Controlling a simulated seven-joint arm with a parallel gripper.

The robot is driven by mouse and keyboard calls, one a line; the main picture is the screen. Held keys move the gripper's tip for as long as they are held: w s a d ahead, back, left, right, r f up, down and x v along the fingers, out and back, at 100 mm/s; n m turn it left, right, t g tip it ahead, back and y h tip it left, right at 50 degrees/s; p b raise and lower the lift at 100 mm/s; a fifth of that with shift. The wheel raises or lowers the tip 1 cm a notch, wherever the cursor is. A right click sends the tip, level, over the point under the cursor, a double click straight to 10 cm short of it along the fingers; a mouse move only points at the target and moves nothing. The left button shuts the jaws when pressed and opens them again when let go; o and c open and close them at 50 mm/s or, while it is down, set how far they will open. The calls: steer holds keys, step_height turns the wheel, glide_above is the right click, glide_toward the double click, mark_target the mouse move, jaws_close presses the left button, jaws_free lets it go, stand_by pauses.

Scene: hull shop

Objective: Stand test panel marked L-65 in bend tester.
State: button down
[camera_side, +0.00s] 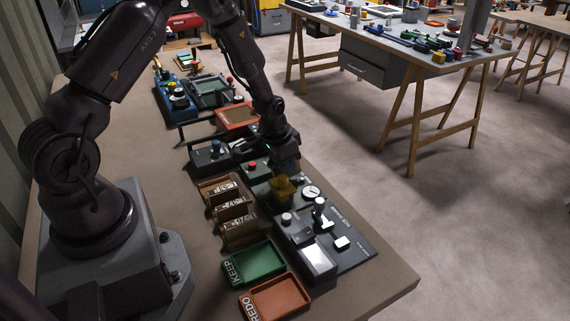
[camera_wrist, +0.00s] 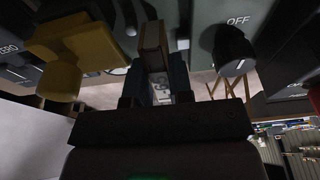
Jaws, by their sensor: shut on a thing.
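My gripper (camera_side: 285,172) is over the grey-green bench unit, just behind its yellow block (camera_side: 284,189). In the wrist view my fingers (camera_wrist: 152,75) are shut on a narrow brown panel (camera_wrist: 153,45), seen edge-on. Its marking cannot be read. The unit with the yellow block and a round dial (camera_side: 311,192) looks like the bend tester. In the wrist view the yellow block (camera_wrist: 60,75) is left of the panel, and a black knob (camera_wrist: 234,48) by the word OFF is at right. Whether the panel touches the tester is hidden.
Brown holders (camera_side: 232,209) with white-marked panels stand left of the tester. A green KEEP tray (camera_side: 254,262) and an orange REDO tray (camera_side: 274,298) lie in front. A dark hardness tester (camera_side: 350,238) is close at right. Another bench unit (camera_side: 208,157) stands behind, left of my gripper.

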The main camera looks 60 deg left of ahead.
steer(key=shift+f, duration=0.1)
steer(key=c, duration=1)
jaws_free()
steer(key=shift+o, duration=0.3)
steer(key=shift+d, duration=0.3)
steer(key=v, duration=1.3)
steer(key=s+d+r+t, duration=0.1)
steer(key=s+d+r, duration=0.4)
steer(key=s+r, duration=0.3)
steer(key=s+d+r+t, duration=0.2)
steer(key=s+d+r, duration=0.4)
steer(key=s+r, duration=0.3)
steer(key=shift+s+d+r, duration=0.2)
steer(key=shift+r, duration=0.7)
